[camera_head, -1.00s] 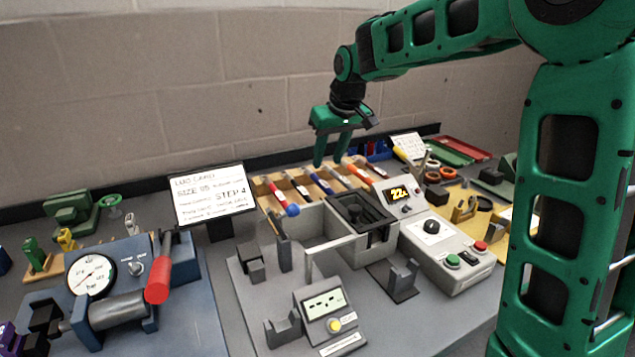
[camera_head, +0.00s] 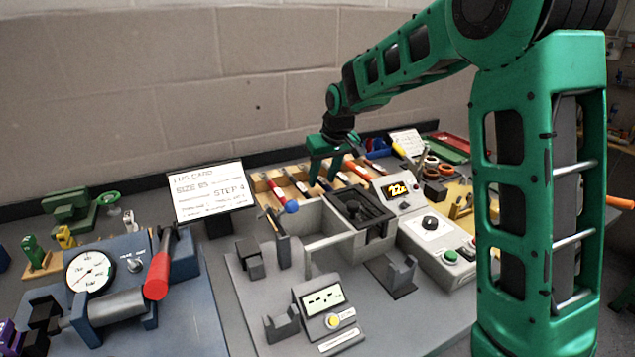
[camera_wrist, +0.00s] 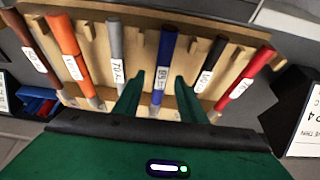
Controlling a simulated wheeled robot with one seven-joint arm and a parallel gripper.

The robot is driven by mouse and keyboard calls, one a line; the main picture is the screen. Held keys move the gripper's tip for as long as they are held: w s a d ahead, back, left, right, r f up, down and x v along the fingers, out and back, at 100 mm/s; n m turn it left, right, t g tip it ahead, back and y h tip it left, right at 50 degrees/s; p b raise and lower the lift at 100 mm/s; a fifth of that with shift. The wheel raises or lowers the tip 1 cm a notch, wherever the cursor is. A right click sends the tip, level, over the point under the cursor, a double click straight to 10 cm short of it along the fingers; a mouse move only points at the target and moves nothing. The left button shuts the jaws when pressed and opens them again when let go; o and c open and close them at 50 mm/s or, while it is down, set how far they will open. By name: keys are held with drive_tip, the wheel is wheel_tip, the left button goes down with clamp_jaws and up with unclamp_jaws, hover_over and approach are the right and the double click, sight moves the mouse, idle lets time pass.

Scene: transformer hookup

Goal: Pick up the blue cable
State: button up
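The blue cable (camera_wrist: 163,62) lies in the wooden rack (camera_wrist: 140,48) with a white label on it, in the middle of the wrist view. My gripper (camera_wrist: 158,92) is open, with one green finger on each side of the blue cable's line. I cannot tell how far the fingertips are above it. In the head view my gripper (camera_head: 323,178) points down over the rack at the back of the bench and largely hides the blue cable.
A grey cable (camera_wrist: 116,50) and a black cable (camera_wrist: 212,62) lie close on either side. Orange (camera_wrist: 70,48) and red (camera_wrist: 246,78) cables lie farther out.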

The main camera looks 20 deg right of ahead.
drive_tip(key=shift+c, duration=0.7)
clamp_jaws()
drive_tip(key=shift+r, duration=0.1)
